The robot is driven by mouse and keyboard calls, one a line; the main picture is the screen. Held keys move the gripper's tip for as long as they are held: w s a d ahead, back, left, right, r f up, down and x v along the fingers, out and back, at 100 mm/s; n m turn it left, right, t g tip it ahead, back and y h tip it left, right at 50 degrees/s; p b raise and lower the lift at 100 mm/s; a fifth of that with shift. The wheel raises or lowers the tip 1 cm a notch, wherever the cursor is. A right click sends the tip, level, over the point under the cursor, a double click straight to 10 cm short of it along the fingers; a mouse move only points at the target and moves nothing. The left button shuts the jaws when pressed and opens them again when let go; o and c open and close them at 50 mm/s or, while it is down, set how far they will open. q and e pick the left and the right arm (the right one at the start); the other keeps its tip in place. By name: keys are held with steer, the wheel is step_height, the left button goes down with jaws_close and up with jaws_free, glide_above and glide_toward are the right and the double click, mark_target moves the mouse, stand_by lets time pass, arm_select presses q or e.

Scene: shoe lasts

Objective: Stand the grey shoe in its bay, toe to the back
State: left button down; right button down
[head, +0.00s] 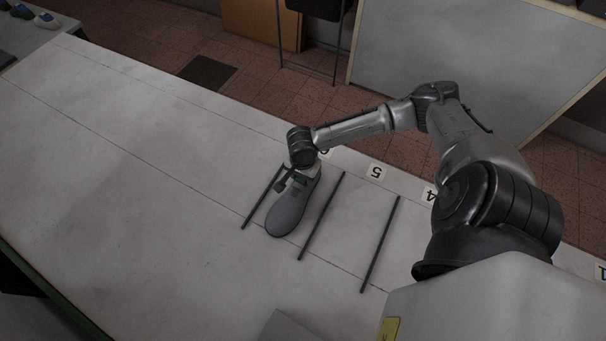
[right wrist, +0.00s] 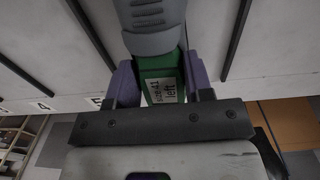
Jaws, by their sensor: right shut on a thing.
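The grey shoe (head: 288,208) is between two dark rails, the left rail (head: 262,197) and the middle rail (head: 322,216), lying roughly along them. Its broad rounded end points toward the bottom of the head view. My right gripper (head: 300,178) is at its other end. In the right wrist view, my right gripper (right wrist: 162,82) has its purple fingers shut on the green block (right wrist: 160,68) of the shoe, with a white label reading "left". The grey shoe (right wrist: 152,30) continues above the block. I cannot tell whether the sole touches the table. My left gripper is not in view.
A third rail (head: 380,244) lies to the right, leaving an empty bay beside the shoe. Number cards, 5 (head: 377,171) and 4 (head: 430,195), lie along the table's far edge; another is partly hidden behind my gripper. The pale table (head: 120,170) is clear at left.

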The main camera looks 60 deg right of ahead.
steer(key=c, duration=0.5)
jaws_free()
step_height(320, 180, up, 10)
steer(key=r, duration=0.1)
steer(key=s+a+f+n+t+y, duration=0.1)
steer(key=s+a+f+n, duration=0.15)
steer(key=a+n, duration=0.45)
steer(key=s+a+f+n+t+y, duration=0.15)
steer(key=a+f+n, duration=0.3)
steer(key=a, duration=0.45)
steer(key=s+a+n+t+h, duration=0.1)
steer(key=s+a+n+h, duration=0.1)
steer(key=s+n, duration=0.6)
steer(key=shift+s+a+n+p, duration=0.3)
steer(key=shift+s+a+n, duration=0.1)
steer(key=shift+s, duration=0.15)
